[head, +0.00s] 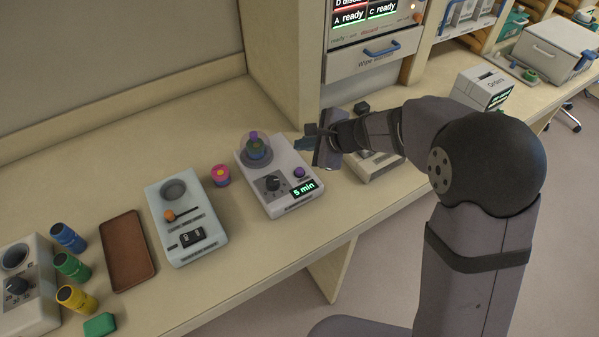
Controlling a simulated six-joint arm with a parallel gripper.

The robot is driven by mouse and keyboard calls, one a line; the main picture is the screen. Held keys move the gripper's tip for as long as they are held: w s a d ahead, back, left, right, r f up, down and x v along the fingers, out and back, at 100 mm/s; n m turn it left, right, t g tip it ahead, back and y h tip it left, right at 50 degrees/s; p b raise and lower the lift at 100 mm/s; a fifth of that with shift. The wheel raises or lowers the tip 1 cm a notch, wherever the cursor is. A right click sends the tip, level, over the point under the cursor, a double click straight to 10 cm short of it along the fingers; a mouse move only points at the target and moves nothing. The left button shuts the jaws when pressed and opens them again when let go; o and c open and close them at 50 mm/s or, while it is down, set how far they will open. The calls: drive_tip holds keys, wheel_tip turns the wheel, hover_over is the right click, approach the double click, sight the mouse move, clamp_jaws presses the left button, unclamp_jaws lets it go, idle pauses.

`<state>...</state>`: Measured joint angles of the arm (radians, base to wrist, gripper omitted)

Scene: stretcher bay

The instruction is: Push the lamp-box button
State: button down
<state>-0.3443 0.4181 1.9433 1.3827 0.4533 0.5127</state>
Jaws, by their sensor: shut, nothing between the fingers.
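No box in the head view is plainly marked as the lamp box. A white box (286,205) on the bench has a clear dome (254,148) over coloured pieces, a black dial (272,184), a purple button (299,172) and a lit "5 min" display (304,188). My gripper (303,144) is shut and empty. In the picture it appears just above the purple button, to the right of the dome; its height over the bench is hard to tell. Another box (378,168) sits behind my gripper and arm, which hide much of it.
A pale blue box (186,248) with a slider and black switch stands left of the white box, a small pink cylinder (220,175) between them. Further left are a brown tray (127,252), blue, green and yellow cylinders, and a grey box (28,300). A cabinet (365,64) stands behind.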

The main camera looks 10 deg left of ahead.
sight(298, 168)
drive_tip(key=shift+f+b, duration=2.8)
drive_tip(key=shift+f, duration=0.55)
drive_tip(key=shift+f+b, duration=1.3)
drive_tip(key=shift+b, duration=0.1)
idle(0.5)
drive_tip(key=shift+r, duration=0.15)
drive_tip(key=shift+r+p, duration=1.1)
drive_tip(key=shift+r, duration=0.05)
drive_tip(key=shift+r+p, duration=2.15)
drive_tip(key=shift+r, duration=0.35)
